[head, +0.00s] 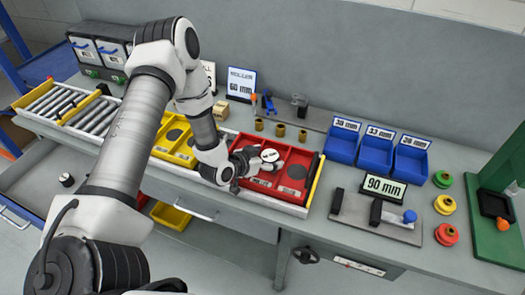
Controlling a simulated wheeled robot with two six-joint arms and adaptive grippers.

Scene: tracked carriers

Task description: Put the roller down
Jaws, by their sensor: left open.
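My left gripper (258,160) is low over the left part of the red tray (312,163). It is open. A round, white-topped piece (270,155), which looks like the end of an upright roller, sits in the red tray right at the fingertips. I cannot tell whether the fingers touch it. The gripper hides part of the tray and of the piece's lower side. My right gripper is not in view.
The yellow tray (183,152) lies left of the red one, partly behind my arm. Grey rollers (50,101) lie in a rack at far left. Blue bins (376,155), a "90 mm" display (384,188) and a green press (497,225) stand to the right.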

